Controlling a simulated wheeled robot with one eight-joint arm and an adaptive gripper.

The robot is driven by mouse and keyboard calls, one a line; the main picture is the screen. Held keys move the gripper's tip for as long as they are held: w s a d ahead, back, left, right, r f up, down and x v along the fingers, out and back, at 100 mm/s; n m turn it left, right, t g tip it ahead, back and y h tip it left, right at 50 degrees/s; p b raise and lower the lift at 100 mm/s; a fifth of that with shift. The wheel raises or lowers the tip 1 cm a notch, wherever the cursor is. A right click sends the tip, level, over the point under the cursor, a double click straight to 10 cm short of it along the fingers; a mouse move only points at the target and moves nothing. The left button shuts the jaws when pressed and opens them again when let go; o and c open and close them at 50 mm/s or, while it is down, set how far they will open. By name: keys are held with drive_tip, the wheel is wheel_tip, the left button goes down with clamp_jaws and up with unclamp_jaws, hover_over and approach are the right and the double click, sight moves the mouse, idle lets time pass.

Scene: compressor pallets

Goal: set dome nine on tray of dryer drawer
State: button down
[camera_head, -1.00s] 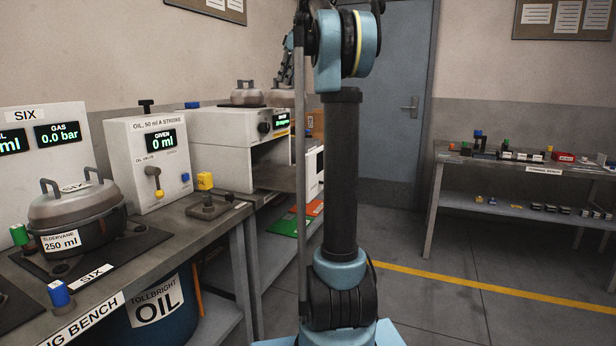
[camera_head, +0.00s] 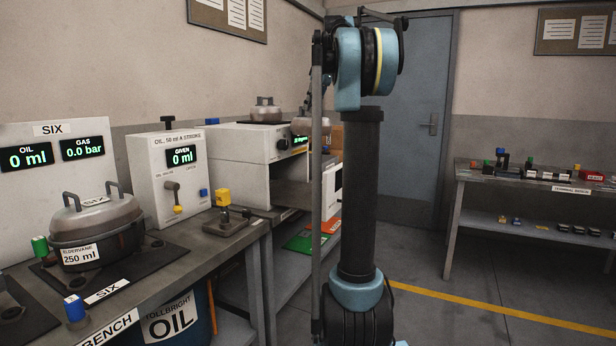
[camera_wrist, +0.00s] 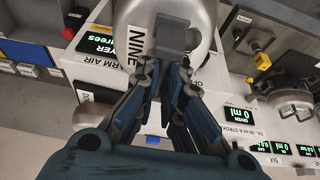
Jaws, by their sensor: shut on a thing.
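Dome nine (camera_wrist: 190,40), a grey metal dome labelled NINE, is held by its handle in my gripper (camera_wrist: 172,75). My gripper is shut on that handle. In the head view the held dome (camera_head: 303,127) hangs in front of the dryer's right end, partly hidden by my arm. The dryer (camera_head: 240,142) is a white box with a green display on its front. Its front also shows in the wrist view (camera_wrist: 98,62), close below the dome. I cannot clearly make out the drawer's tray.
Another lidded dome (camera_head: 265,109) stands on the dryer. A pot marked SIX (camera_head: 95,228) and an oil dispenser (camera_head: 168,172) stand on the left bench. A yellow-topped device (camera_head: 224,208) sits near the bench end. Floor towards the right bench (camera_head: 540,180) is clear.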

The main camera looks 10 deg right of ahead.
wheel_tip(320, 180, down, 24)
idle(0.8)
drive_tip(key=c, duration=1.7)
unclamp_jaws()
drive_tip(key=v, duration=1.2)
